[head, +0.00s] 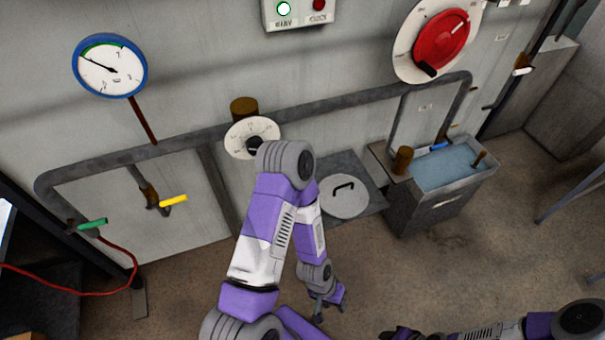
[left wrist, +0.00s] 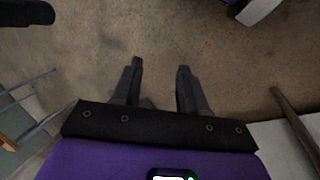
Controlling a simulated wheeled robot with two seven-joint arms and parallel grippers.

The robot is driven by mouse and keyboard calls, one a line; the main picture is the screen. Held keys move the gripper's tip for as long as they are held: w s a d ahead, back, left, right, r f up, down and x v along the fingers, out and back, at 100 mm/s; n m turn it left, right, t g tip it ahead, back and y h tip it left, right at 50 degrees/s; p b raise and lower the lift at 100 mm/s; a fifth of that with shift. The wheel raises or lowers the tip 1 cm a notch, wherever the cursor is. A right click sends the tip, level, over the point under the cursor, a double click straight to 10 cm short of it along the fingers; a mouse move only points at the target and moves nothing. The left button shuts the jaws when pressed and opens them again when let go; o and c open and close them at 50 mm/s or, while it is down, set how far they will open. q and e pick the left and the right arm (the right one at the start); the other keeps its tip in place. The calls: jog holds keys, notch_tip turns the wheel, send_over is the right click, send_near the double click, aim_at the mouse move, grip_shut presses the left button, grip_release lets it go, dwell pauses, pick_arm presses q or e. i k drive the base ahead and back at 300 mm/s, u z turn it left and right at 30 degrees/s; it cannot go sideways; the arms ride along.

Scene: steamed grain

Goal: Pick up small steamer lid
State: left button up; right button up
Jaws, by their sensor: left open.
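The small steamer lid (head: 344,197) is a round grey disc with a dark bar handle. It lies flat on a dark grey surface (head: 350,167) by the wall, right of my left arm in the head view. My left gripper (head: 330,306) hangs below and in front of the lid in the head view, apart from it. In the left wrist view its two fingers (left wrist: 160,80) stand apart with only bare floor between them. The lid cannot be made out in that view. My right arm enters at the lower right, and its dark end (head: 402,333) is cut by the bottom edge.
A water-filled metal tank (head: 440,180) stands right of the lid. A grey pipe (head: 330,105) runs along the wall above. A white dial (head: 252,138), a pressure gauge (head: 110,66) and a red knob (head: 441,38) are on the wall. Floor at the right is clear.

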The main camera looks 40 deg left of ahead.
aim_at(342, 195)
jog(key=u, duration=1)
jog(key=i, duration=0.95)
jog(key=u, duration=0.75)
